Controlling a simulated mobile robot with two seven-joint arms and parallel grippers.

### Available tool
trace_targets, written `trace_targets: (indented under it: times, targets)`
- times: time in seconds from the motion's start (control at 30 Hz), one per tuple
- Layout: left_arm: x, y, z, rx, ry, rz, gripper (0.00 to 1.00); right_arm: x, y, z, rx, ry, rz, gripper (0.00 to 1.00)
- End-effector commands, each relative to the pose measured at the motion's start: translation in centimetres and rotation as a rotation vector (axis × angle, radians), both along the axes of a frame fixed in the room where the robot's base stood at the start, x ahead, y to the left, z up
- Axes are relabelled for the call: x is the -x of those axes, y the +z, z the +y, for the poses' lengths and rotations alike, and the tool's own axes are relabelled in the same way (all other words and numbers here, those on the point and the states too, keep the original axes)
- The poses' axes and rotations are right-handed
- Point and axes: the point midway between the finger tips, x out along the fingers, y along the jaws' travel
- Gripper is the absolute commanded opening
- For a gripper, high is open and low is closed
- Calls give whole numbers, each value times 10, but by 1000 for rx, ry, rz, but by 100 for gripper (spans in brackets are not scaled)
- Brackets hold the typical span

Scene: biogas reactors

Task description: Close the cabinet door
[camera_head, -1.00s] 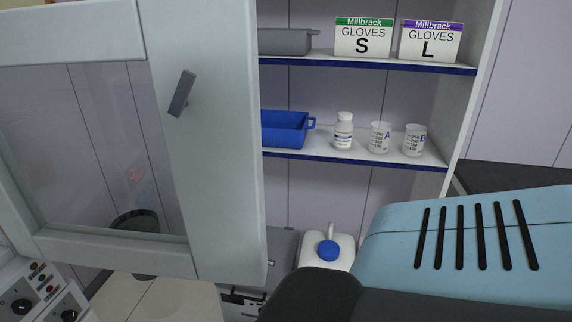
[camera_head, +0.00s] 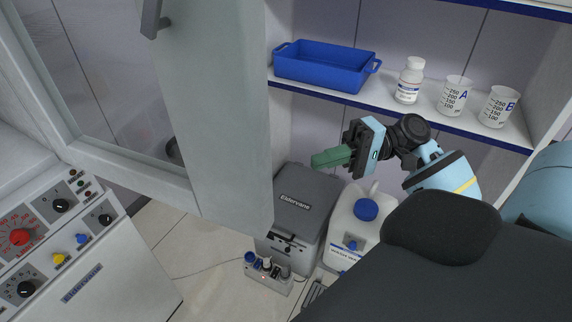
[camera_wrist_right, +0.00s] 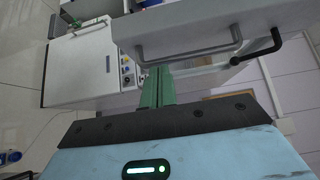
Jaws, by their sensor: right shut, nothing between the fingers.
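The cabinet door (camera_head: 225,130), a pale grey frame with a glass pane (camera_head: 110,75), stands open at the left in the head view. Its dark handle (camera_head: 152,17) is at the top edge. My right gripper (camera_head: 318,160) has green fingers, shut and empty. It is in front of the lower cabinet opening, pointing left toward the door's free edge, and looks apart from it. Its fingers show in the wrist view (camera_wrist_right: 157,84). My left gripper is not in view.
A cabinet shelf (camera_head: 400,108) holds a blue tray (camera_head: 325,66), a white bottle (camera_head: 409,80) and beakers A (camera_head: 454,95) and B (camera_head: 497,106). Below are a grey box (camera_head: 300,205) and a white jug (camera_head: 352,228). A control unit (camera_head: 120,275) stands lower left.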

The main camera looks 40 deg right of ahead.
Motion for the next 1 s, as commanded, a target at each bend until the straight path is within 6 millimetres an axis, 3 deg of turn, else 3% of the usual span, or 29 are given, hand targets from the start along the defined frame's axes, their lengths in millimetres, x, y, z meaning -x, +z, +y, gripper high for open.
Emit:
trace_targets:
  times: [0.27,0.7,1.0]
  targets:
    - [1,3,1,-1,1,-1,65,-3,1,11,1,0,-2,0]
    - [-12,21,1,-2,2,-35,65,-23,3,78,-1,0,-4,0]
    - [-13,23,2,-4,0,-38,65,-29,0,96,1,-1,0,0]
